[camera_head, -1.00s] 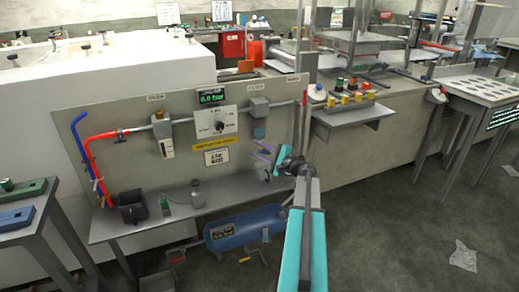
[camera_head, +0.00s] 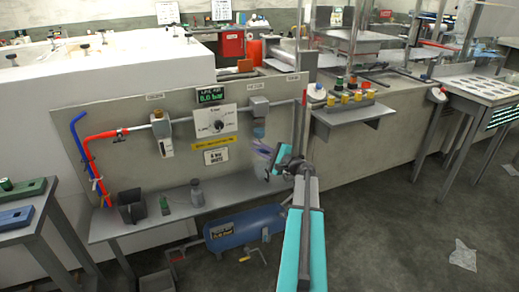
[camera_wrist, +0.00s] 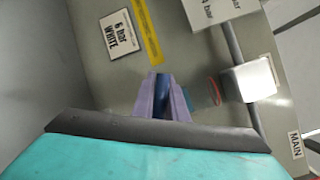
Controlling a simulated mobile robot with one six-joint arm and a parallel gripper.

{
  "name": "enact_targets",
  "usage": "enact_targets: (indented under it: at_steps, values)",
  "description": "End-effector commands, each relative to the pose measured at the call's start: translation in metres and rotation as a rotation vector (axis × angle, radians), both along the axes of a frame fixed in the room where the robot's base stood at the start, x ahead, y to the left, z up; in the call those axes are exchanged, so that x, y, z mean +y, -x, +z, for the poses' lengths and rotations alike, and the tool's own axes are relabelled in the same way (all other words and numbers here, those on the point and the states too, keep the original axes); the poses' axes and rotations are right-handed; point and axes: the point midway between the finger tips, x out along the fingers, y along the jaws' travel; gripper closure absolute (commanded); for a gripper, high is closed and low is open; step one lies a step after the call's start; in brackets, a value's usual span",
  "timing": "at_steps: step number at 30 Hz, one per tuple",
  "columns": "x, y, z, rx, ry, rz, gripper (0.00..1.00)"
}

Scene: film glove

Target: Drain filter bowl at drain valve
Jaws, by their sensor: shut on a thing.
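The filter bowl (camera_head: 259,131) is a small blue, see-through cup under the grey filter head (camera_head: 258,107) on the panel. In the wrist view the bowl (camera_wrist: 196,98) shows right of my fingers, with a red ring between it and the filter head (camera_wrist: 248,81). My gripper (camera_head: 264,150) has pale purple fingers right below the bowl. In the wrist view my gripper (camera_wrist: 164,95) is shut at the bowl's lower end, with something dark blue between the fingers. The drain valve itself is hidden by the fingers.
A pressure display (camera_head: 210,96) and a round dial (camera_head: 217,123) are on the panel. A grey bench (camera_head: 233,190) below holds a dark bin (camera_head: 131,208) and a grey bottle (camera_head: 196,193). A blue tank (camera_head: 246,228) lies beneath. A button shelf (camera_head: 346,110) is at the right.

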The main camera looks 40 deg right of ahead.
Motion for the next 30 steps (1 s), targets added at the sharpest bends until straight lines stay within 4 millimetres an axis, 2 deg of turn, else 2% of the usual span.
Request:
enact_targets:
  at_steps: [11,30]
  values:
    - [0.003,0.001,0.010,-0.082,-0.189,0.015,1.00]
    - [-0.014,0.008,0.032,-0.308,-0.733,0.018,1.00]
